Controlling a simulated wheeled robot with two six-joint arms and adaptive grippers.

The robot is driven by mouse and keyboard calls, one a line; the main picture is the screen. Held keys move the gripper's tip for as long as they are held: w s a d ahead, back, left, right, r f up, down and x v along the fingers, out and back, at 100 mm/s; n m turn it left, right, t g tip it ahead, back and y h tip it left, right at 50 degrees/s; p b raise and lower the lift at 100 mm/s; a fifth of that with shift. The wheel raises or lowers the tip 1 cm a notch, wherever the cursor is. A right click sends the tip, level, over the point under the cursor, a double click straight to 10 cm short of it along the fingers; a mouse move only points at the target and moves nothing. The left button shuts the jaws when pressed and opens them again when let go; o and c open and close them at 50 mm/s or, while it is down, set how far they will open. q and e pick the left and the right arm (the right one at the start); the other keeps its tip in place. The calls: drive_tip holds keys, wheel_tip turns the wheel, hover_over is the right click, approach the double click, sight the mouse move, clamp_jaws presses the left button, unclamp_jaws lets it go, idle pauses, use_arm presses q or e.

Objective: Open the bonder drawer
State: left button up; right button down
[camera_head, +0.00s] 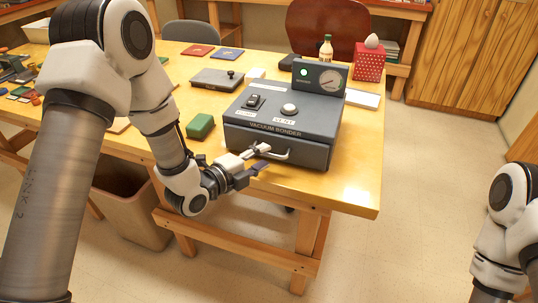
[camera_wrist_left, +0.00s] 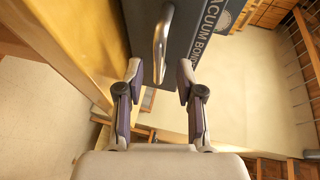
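The vacuum bonder (camera_head: 290,115) is a dark grey box on the wooden table, with a silver bar handle (camera_head: 276,154) on its front drawer. The drawer front looks flush with the box. My left gripper (camera_head: 262,158) is in front of the drawer by the handle. In the left wrist view my left gripper (camera_wrist_left: 160,72) is open, its two fingertips apart. The handle (camera_wrist_left: 161,45) shows in line with the gap, near the tips, and nothing is gripped. My right gripper is out of view; only part of my right arm shows at the right edge.
A green block (camera_head: 200,126) sits left of the bonder. The table's front edge (camera_head: 330,208) runs below the gripper. A bin (camera_head: 135,208) stands underneath.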

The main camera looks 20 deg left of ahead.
sight(268, 154)
use_arm(q)
drive_tip(key=x, duration=0.3)
drive_tip(key=shift+a, duration=0.1)
clamp_jaws()
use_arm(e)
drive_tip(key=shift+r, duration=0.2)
use_arm(q)
drive_tip(key=shift+f, duration=0.1)
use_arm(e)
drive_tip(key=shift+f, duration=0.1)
